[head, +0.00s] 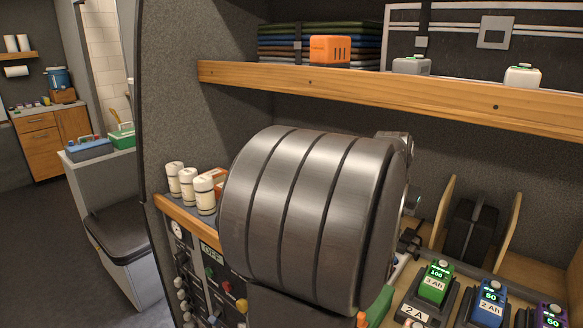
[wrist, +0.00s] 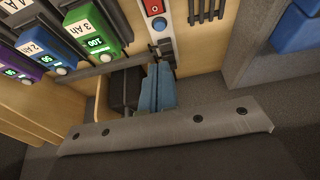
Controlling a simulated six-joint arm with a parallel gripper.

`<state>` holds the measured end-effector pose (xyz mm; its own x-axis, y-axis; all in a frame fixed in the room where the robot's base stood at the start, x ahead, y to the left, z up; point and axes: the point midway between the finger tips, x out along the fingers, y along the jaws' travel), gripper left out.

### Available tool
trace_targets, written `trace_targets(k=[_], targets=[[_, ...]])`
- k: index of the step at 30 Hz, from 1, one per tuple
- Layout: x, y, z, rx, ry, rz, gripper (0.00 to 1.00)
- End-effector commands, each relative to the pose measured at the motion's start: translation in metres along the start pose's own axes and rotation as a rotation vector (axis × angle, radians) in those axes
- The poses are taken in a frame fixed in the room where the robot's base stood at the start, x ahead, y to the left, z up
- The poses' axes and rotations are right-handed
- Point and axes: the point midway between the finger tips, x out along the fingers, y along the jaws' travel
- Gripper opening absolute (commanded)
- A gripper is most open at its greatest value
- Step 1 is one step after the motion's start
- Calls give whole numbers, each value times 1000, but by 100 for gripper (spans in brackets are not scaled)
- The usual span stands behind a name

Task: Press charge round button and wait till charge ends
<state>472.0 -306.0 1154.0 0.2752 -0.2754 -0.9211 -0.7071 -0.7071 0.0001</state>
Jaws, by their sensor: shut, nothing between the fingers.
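A green battery (head: 434,284) marked 100 and 3 Ah sits in a dark charger on the bench. A blue battery (head: 489,303) marked 50 and 2 Ah and a purple battery (head: 553,317) marked 50 stand to its right. Each has a pale round button at its display end; the green one's button (wrist: 101,52) shows in the wrist view. My gripper (head: 409,241) is shut and empty beyond the green battery, partly hidden by my arm. In the wrist view, its fingertips (wrist: 161,48) are together, right of the green battery. I cannot tell whether they touch anything.
A red switch (wrist: 158,24) sits on a pale strip near the fingertips. A black object (head: 470,230) stands between wooden dividers. A wooden shelf (head: 430,88) overhangs the bench. White canisters (head: 188,185) and a knobbed panel (head: 208,285) are at left. My arm hides the bench middle.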

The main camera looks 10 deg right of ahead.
Motion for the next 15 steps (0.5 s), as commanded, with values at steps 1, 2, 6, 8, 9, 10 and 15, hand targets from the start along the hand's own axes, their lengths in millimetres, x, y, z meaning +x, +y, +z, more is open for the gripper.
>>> trace_targets(k=[1,2,6,8,9,10,15], targets=[[0,0,0,0,0,0,0],[0,0,0,0,0,0,0],[4,1,-1,-12,8,15,0],[9,3,-3,-31,21,37,0],[13,4,-4,-49,34,58,0],[17,6,-6,-66,46,76,0],[43,11,-18,-205,135,192,0]])
